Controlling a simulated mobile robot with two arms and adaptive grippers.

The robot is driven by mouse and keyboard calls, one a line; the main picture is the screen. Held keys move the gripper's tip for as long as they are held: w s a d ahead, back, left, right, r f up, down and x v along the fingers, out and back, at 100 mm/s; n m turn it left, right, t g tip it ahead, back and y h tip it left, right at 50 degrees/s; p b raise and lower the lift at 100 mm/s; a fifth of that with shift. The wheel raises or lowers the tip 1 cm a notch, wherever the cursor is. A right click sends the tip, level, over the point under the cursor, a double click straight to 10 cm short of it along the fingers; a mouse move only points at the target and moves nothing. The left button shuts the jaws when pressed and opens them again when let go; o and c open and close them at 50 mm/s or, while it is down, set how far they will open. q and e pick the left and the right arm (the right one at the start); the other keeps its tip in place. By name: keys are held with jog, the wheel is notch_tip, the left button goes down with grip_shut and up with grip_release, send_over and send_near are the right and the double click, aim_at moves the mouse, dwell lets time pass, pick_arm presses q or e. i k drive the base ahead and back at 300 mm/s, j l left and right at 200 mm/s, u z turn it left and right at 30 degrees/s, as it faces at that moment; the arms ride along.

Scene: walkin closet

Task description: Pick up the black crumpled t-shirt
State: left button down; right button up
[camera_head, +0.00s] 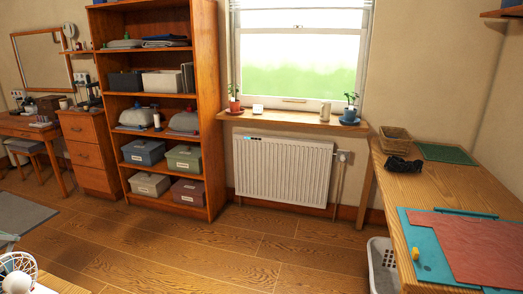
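A small black crumpled cloth (402,164), which looks like the t-shirt, lies on the wooden table (430,188) at the right of the head view. It sits just in front of a woven basket and left of a dark green mat. Neither of my grippers shows in this view.
The basket (396,140) and green mat (446,153) are at the table's far end. Nearer lie a teal mat (424,243) and a red sheet (480,245). A white laundry basket (381,268) stands beside the table. The wooden floor (235,252) ahead is clear.

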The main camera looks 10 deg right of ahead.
aim_at(394, 163)
jog(key=i+z, duration=0.2)
jog(key=i, duration=0.3)
jog(key=i+z, duration=0.15)
jog(key=i, duration=0.35)
jog(key=i+j+z, duration=0.2)
jog(key=i, duration=0.25)
jog(key=i+z, duration=0.2)
jog(key=i, duration=0.3)
jog(key=i+j+z, duration=0.15)
jog(key=i+j, duration=0.15)
jog(key=i, duration=0.15)
